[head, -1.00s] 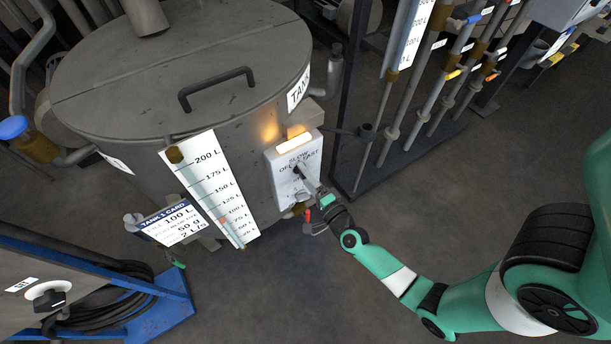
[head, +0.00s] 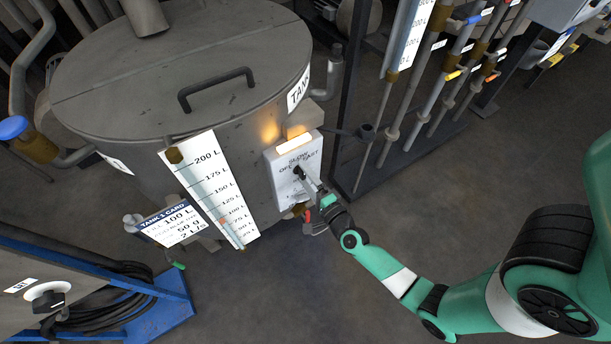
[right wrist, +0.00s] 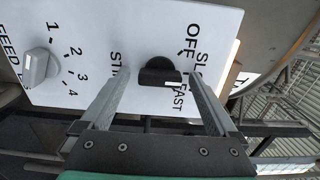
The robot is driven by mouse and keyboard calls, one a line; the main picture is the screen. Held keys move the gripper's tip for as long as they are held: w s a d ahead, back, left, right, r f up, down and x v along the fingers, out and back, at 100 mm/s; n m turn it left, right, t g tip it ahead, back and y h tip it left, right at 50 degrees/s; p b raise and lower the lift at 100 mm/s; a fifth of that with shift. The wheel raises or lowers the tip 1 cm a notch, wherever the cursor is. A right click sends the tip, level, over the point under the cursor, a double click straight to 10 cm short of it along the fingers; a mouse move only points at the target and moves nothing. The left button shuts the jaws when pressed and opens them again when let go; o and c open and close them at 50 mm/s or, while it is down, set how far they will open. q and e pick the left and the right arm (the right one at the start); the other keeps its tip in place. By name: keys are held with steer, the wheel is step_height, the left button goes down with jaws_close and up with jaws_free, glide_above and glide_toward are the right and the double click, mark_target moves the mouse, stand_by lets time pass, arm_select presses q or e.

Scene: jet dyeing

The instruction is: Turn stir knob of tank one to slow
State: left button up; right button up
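The black stir knob (right wrist: 160,72) is on the white control panel (head: 279,184) on the front of tank one (head: 237,118). My right gripper (head: 308,181) reaches it from the lower right. In the right wrist view the two grey fingers (right wrist: 156,82) are open on either side of the knob, with a visible gap to each. The labels OFF, SLOW and FAST are printed round the knob, partly covered by a finger. A white mark shows at the knob's edge on the FAST side; its exact setting is hard to tell. My left gripper is not in view.
A grey feed knob (right wrist: 42,66) marked with numbers sits beside the stir knob. A lit amber lamp (head: 294,143) is above the panel. A level gauge (head: 208,188) and card (head: 171,222) are to the left. A pipe rack (head: 402,160) stands right; floor is clear below.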

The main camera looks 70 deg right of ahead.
steer(key=p+v, duration=0.2)
steer(key=v, duration=0.9)
steer(key=shift+s+a, duration=0.2)
steer(key=shift+s, duration=0.1)
steer(key=shift+r, duration=0.1)
